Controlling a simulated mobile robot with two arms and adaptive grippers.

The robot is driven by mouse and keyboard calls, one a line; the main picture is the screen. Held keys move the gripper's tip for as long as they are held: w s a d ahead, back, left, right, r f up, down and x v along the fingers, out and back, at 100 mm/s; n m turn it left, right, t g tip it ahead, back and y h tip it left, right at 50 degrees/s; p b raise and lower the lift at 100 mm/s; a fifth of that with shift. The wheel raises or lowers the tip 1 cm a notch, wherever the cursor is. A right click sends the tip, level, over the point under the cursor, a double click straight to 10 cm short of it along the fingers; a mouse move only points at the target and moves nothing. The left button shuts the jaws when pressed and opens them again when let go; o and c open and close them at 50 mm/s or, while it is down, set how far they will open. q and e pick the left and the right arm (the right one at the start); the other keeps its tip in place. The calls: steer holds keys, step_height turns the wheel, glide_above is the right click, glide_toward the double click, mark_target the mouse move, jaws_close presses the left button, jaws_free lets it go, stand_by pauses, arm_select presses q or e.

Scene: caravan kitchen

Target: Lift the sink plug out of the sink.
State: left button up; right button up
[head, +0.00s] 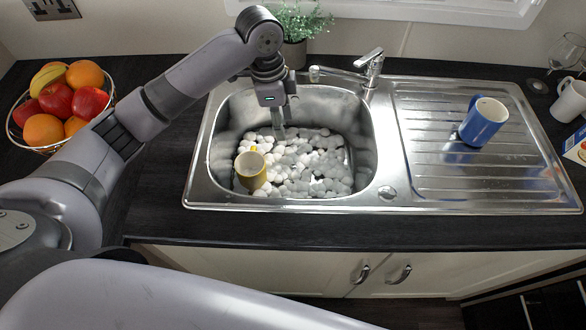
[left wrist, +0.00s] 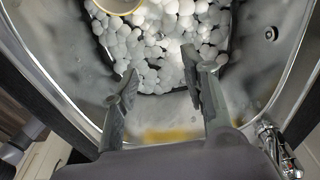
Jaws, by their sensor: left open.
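The steel sink (head: 362,125) holds a layer of white foam-like balls (head: 305,165), which also fill the top of the left wrist view (left wrist: 150,45). I cannot see the sink plug; the balls cover most of the sink floor. My left gripper (head: 279,132) points down into the back of the bowl, near the far edge of the balls. In the left wrist view its two fingers (left wrist: 160,75) stand apart with nothing held between them. Whether the tips touch the balls is unclear. My right gripper does not show.
The tap (head: 368,66) is behind the bowl. A fruit basket (head: 62,105) and a potted plant (head: 295,30) stand nearby.

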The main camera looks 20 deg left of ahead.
arm_select(q)
steer(key=f, duration=0.1)
steer(key=p, duration=0.1)
glide_above(293, 166)
steer(key=a, duration=0.2)
steer(key=f, duration=1.1)
steer(key=shift+w+d+f, duration=0.1)
steer(key=shift+d+f, duration=0.05)
steer(key=shift+d, duration=0.1)
steer(key=f, duration=0.2)
steer(key=d+f+p, duration=0.1)
steer(key=f, duration=0.1)
steer(key=shift+s+d+f, duration=0.15)
steer(key=shift+s+f, duration=0.05)
steer(key=shift+f, duration=0.5)
steer(key=shift+c, duration=0.6)
steer(key=shift+c, duration=0.6)
jaws_close()
